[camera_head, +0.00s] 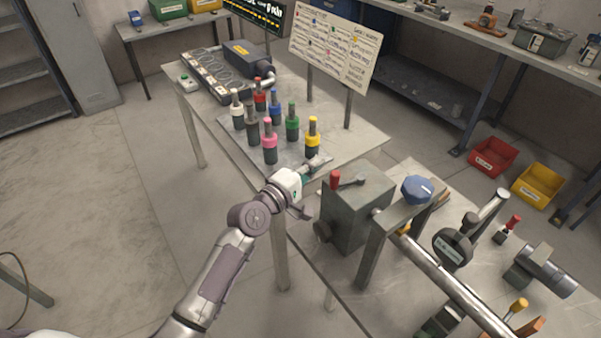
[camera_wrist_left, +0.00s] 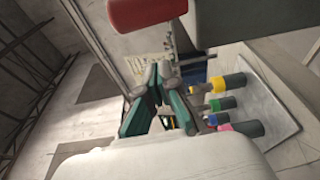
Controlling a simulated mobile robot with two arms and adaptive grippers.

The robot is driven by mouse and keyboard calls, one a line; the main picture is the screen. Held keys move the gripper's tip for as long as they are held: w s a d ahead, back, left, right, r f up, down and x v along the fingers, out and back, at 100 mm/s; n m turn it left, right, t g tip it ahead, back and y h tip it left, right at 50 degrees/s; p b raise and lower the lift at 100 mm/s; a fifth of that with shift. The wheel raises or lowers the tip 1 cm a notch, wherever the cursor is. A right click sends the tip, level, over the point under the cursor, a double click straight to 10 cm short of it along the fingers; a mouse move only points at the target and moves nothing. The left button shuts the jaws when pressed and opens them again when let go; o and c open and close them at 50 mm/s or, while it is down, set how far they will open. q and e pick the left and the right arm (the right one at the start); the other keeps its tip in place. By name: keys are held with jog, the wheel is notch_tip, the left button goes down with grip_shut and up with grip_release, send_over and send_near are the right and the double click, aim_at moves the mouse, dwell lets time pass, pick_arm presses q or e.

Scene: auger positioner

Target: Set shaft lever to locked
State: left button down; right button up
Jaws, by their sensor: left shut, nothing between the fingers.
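A grey box-shaped housing (camera_head: 357,215) stands on the near workbench. A red-handled lever (camera_head: 336,180) stands up at its top left, beside a small grey arm on the top face. A large red handle (camera_wrist_left: 147,12), which looks like the same one, shows close at the top of the left wrist view. I cannot read any locked marking. My left gripper (camera_head: 316,164) is just left of and beyond the red handle, apart from it. In the left wrist view its teal-sided fingers (camera_wrist_left: 158,75) are shut and empty. My right gripper is not in view.
A blue knob (camera_head: 417,189) tops a bracket right of the housing, with a long shaft (camera_head: 455,290) running toward the front right. Several coloured-collar holders, including a yellow one (camera_head: 312,138), stand on a plate close beyond my left gripper. Open floor lies to the left.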

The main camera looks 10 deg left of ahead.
aim_at(331, 179)
pick_arm(q)
jog(key=s+d, duration=0.1)
jog(key=s+d+p, duration=0.1)
jog(key=s, duration=0.1)
jog(key=shift+s+d+r, duration=0.1)
jog(key=shift+d, duration=0.1)
jog(key=s+d+n+t+y+p, duration=0.1)
jog(key=s+y+p, duration=0.1)
jog(key=p, duration=0.2)
jog(key=shift+s+d+n, duration=0.1)
jog(key=shift+d+n, duration=0.1)
jog(key=shift+n, duration=0.1)
dwell(0.4)
